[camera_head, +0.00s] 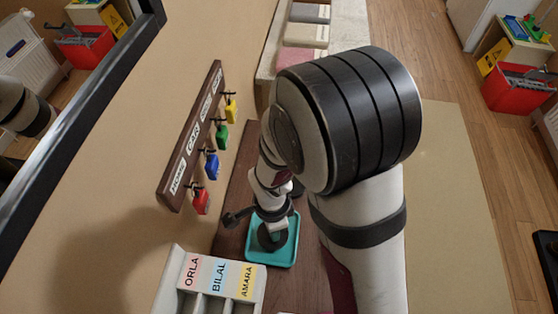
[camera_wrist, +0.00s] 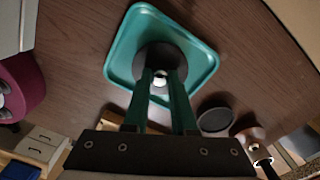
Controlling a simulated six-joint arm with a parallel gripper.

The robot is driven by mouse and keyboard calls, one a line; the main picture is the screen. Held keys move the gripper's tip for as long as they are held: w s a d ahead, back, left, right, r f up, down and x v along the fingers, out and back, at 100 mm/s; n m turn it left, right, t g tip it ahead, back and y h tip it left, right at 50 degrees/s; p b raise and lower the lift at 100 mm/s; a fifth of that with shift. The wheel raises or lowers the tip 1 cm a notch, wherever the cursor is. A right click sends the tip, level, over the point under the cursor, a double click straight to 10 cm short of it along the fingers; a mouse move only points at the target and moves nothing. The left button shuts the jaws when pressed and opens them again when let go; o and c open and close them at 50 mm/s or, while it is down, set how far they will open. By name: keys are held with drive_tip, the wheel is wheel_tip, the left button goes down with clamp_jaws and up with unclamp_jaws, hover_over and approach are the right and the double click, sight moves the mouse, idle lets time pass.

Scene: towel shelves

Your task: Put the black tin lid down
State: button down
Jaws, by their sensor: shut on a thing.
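The black tin lid (camera_wrist: 178,57) is a dark round disc with a small bright knob. It is over the teal tray (camera_wrist: 205,68), within the rim in the wrist view. My gripper (camera_wrist: 161,80) is shut on the lid at its knob, and the fingers hide part of it. In the head view the dark disc shows over the teal tray (camera_head: 288,252), below my gripper (camera_head: 269,226). I cannot tell whether the lid touches the tray.
Another dark round thing (camera_wrist: 215,121) stands beside the tray. A magenta roll (camera_wrist: 22,85) is at the left. A rack (camera_head: 190,150) with coloured key tags hangs on the wall. A name-labelled organizer (camera_head: 218,275) stands close to the tray.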

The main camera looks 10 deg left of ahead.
drive_tip(key=shift+f, duration=0.25)
drive_tip(key=shift+f, duration=0.1)
drive_tip(key=c, duration=0.7)
unclamp_jaws()
wheel_tip(320, 180, up, 13)
drive_tip(key=s+d+r+n, duration=0.2)
drive_tip(key=s+d, duration=0.1)
drive_tip(key=d, duration=0.1)
drive_tip(key=s+d+r+n+y, duration=0.1)
drive_tip(key=s+d+r+n, duration=0.1)
drive_tip(key=s+d, duration=0.2)
drive_tip(key=s+d+r+n, duration=0.2)
drive_tip(key=s+d+n, duration=0.1)
drive_tip(key=d, duration=0.1)
drive_tip(key=shift+s+r+y, duration=0.3)
drive_tip(key=shift+s+y, duration=0.05)
drive_tip(key=shift+y, duration=0.05)
